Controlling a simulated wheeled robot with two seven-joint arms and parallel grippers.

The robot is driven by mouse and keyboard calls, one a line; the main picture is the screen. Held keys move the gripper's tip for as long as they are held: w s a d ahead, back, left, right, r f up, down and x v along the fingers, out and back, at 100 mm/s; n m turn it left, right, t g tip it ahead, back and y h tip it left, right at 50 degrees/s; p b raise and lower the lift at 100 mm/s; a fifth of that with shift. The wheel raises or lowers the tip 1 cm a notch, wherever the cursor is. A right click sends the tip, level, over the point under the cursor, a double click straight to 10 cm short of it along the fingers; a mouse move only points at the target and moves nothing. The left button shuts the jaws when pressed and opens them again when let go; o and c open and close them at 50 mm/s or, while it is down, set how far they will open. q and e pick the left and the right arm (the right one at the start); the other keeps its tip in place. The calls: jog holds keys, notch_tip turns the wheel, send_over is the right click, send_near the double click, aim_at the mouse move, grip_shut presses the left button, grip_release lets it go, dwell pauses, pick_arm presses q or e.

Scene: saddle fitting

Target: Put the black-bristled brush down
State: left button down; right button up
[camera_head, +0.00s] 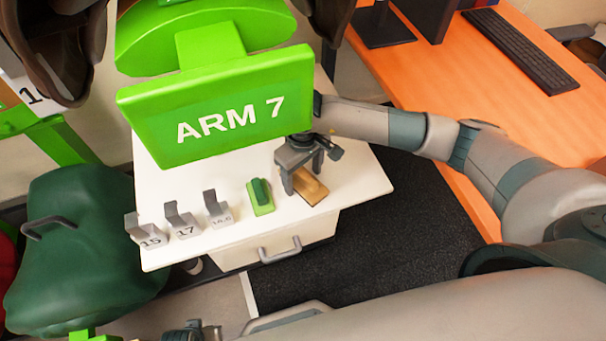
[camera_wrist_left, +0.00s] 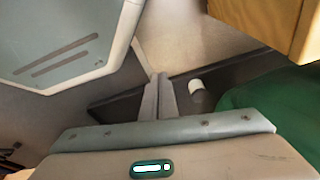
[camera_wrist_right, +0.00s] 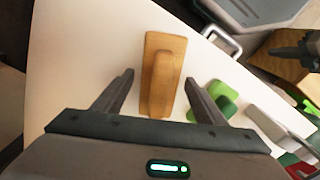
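A wooden brush (camera_head: 311,187) with a tan back and raised grip lies on the white table top; its bristles are hidden beneath it. It also shows in the right wrist view (camera_wrist_right: 160,75). My right gripper (camera_head: 303,172) is above it, with its fingers open on either side. In the right wrist view (camera_wrist_right: 155,88) there is a gap between each finger and the brush. My left gripper (camera_wrist_left: 158,95) has its fingers together with nothing between them, away from the table top.
A green brush (camera_head: 261,196) lies left of the wooden one. Several numbered metal gauges (camera_head: 183,223) stand further left. A green ARM 7 sign (camera_head: 225,110) rises behind. A drawer handle (camera_head: 279,250) sticks out in front, and a green saddle (camera_head: 80,250) is at left.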

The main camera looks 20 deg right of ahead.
aim_at(303, 173)
pick_arm(q)
jog(key=shift+w, duration=0.3)
pick_arm(e)
jog(key=shift+r, duration=1.1)
pick_arm(q)
notch_tip(303, 173, up, 3)
jog(key=shift+w+r+b, duration=0.1)
jog(key=shift+w+b, duration=0.05)
jog(key=shift+b, duration=0.4)
pick_arm(e)
notch_tip(303, 173, up, 10)
pick_arm(q)
jog(key=shift+d, duration=0.1)
